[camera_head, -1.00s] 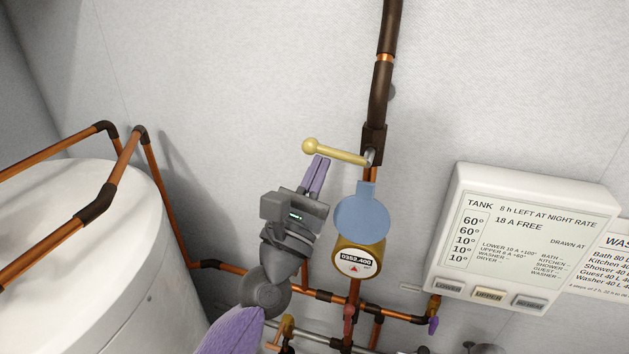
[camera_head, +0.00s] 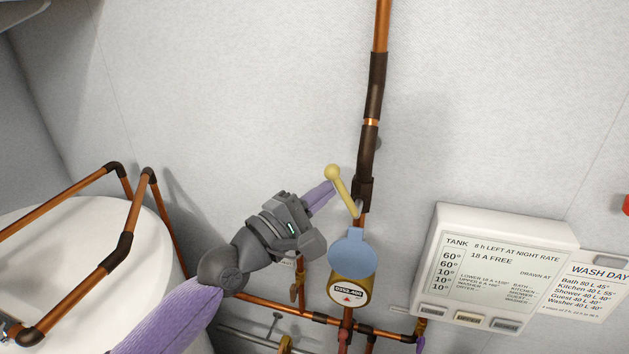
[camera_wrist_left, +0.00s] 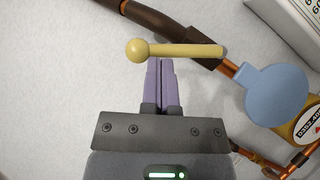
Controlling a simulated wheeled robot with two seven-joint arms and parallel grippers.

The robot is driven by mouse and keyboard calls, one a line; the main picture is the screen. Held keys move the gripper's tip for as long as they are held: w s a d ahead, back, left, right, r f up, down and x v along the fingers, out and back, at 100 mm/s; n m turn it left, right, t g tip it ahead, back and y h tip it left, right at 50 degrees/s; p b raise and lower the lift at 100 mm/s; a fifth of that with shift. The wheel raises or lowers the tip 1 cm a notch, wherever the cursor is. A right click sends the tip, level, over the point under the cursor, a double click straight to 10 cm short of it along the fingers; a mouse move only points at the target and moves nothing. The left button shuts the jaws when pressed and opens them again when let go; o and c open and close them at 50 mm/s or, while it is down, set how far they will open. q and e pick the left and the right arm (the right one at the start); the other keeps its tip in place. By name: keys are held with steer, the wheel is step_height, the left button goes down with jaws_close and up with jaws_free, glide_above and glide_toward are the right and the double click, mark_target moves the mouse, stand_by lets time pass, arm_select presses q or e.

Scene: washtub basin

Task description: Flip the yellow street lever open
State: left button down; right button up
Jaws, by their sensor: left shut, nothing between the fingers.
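The yellow lever (camera_head: 343,191) has a round knob at its end and sits on the vertical pipe just above the blue-lidded meter. In the head view it slants up and to the left from its pivot, with the knob at the upper left. My left gripper (camera_head: 327,189) is shut and empty, its purple fingertips against or very close to the lever's left side, below the knob. In the left wrist view the lever (camera_wrist_left: 185,50) lies across just beyond the shut fingertips (camera_wrist_left: 161,62). Exact contact cannot be told. My right gripper is not in view.
The meter (camera_head: 349,291) with its blue lid (camera_head: 349,255) is right below the lever. The copper and brown pipe (camera_head: 374,90) runs up the wall. A tank display panel (camera_head: 500,225) is at the right, a white tank (camera_head: 90,240) at the left.

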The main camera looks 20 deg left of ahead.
mark_target(338, 187)
arm_select(q)
steer(key=shift+d+r+m+g+y+p, duration=0.15)
steer(key=shift+d+r+m+g+p, duration=0.25)
steer(key=shift+m+p, duration=0.75)
steer(key=shift+d+r+m+g+y+p, duration=0.1)
steer(key=shift+d+r+m+g+p, duration=0.3)
steer(key=shift+p, duration=1.2)
steer(key=shift+d+r+m+g+y+p, duration=0.15)
steer(key=shift+d+m+g+p, duration=0.35)
steer(key=shift+m+p, duration=0.7)
steer(key=shift+a+n, duration=0.1)
steer(key=shift+n, duration=0.15)
